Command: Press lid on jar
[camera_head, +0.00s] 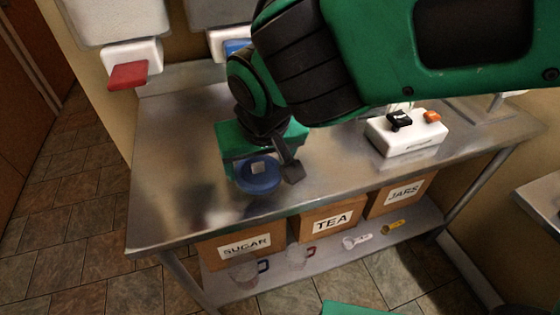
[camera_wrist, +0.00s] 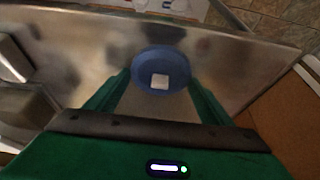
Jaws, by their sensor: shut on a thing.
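The blue round lid (camera_head: 258,180) with a pale square knob is at my gripper (camera_head: 265,168), over the front left part of the steel table. My gripper is shut on the lid. In the wrist view the lid (camera_wrist: 147,85) sits between the tips of the two green fingers of my gripper (camera_wrist: 160,82), with its top facing the camera. I cannot tell the gap between the lid and the tabletop. No jar can be made out under the lid or elsewhere on the bare tabletop in view; my arm hides part of the table.
The steel table (camera_head: 180,150) is clear around the lid. A white box (camera_head: 408,140) with black and orange switches stands at its right. Cardboard bins marked SUGAR (camera_head: 240,246), TEA (camera_head: 332,220) and JARS (camera_head: 402,194) sit below, with cups on the low shelf. A dispenser with a red lever (camera_head: 128,75) hangs at left.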

